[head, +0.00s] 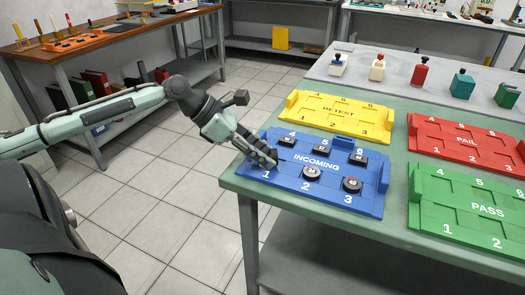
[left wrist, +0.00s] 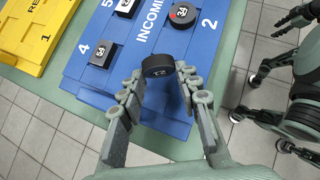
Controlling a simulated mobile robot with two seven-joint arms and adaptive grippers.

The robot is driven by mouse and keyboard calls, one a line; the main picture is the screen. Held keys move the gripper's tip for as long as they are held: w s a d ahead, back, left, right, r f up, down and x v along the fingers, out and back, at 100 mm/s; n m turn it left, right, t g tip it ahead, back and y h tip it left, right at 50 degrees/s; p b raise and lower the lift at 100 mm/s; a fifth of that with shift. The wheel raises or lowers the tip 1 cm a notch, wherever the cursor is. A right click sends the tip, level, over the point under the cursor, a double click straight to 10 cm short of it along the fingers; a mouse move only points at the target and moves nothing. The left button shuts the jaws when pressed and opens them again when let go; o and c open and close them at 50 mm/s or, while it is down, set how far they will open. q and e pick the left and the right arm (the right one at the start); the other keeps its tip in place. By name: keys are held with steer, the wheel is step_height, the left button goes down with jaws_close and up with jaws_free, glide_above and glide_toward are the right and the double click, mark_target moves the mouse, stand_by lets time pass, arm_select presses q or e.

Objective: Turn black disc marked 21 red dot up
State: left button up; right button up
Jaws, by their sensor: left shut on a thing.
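The blue INCOMING tray (head: 262,176) lies on the green table. My left gripper (head: 270,162) reaches down at its slot 1 corner. In the left wrist view my left gripper (left wrist: 157,95) is shut on a black disc (left wrist: 158,64), which sits between the fingertips over the blue tray. Small pale marking shows on the disc's near side and looks like 21. Its upper side looks plain black, and I see no red dot on it. In the head view the fingers hide most of the disc. I cannot tell whether it touches the tray.
Round black discs sit at slots 2 (head: 312,172) and 3 (head: 352,185). Square black pieces sit at slots 4 (head: 287,142), 5 (head: 321,150) and 6 (head: 358,159). Yellow RETEST (head: 335,118), red FAIL (head: 460,145) and green PASS (head: 470,212) trays are nearby. Several handled blocks stand behind.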

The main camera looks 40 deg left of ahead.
arm_select(q)
steer(key=shift+f, duration=0.15)
stand_by(0.7)
steer(key=o, duration=1.2)
steer(key=shift+c, duration=0.2)
steer(key=shift+c, duration=0.5)
steer(key=c, duration=0.4)
steer(key=shift+c, duration=0.2)
steer(key=shift+r, duration=2.25)
steer(key=shift+o, duration=0.5)
